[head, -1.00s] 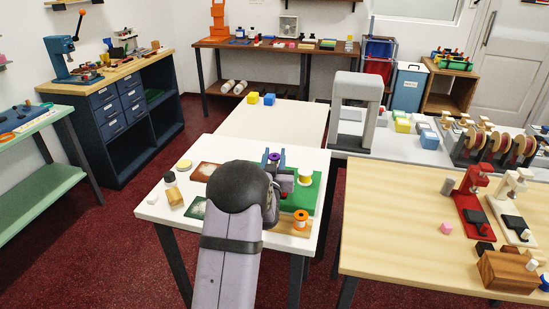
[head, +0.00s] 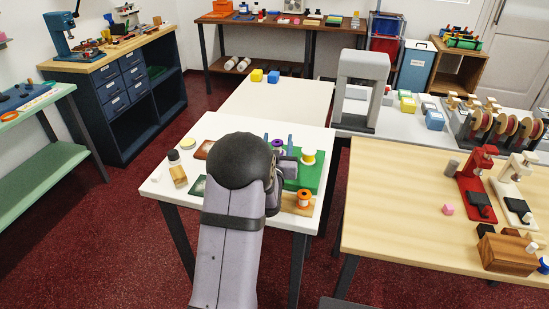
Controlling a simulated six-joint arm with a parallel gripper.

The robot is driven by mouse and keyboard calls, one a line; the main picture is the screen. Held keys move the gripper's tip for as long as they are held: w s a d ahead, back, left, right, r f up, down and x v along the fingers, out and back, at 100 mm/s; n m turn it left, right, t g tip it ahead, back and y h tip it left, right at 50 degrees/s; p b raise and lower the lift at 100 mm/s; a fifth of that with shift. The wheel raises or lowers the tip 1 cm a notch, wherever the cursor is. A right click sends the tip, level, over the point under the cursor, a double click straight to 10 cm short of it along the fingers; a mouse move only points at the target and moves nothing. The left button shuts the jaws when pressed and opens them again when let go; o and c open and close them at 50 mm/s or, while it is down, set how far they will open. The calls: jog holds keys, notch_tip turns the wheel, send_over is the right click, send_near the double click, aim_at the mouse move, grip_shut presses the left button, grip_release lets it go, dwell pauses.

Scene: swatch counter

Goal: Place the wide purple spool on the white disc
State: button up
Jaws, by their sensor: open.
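A purple spool (head: 277,144) shows on the white table just past my arm, its lower part hidden. My gripper (head: 278,143) is open, with one bluish finger on each side of the spool in this view. I cannot tell whether the fingers touch it or how high they are. A pale yellowish disc (head: 188,141) lies at the table's left rear. I cannot make out a plainly white disc; part of the table is hidden behind my arm.
A green board (head: 311,184) holds a white-and-yellow spool (head: 307,159). An orange spool (head: 304,198) stands in front. A bottle (head: 174,158), a wooden block (head: 179,177) and dark swatches (head: 199,187) lie left. The white table's rear (head: 275,112) is mostly clear.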

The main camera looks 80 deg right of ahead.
jog(key=a, duration=0.3)
jog(key=s+a+b, duration=0.1)
jog(key=a, duration=0.4)
jog(key=shift+s+a+r, duration=0.15)
jog(key=shift+a, duration=0.2)
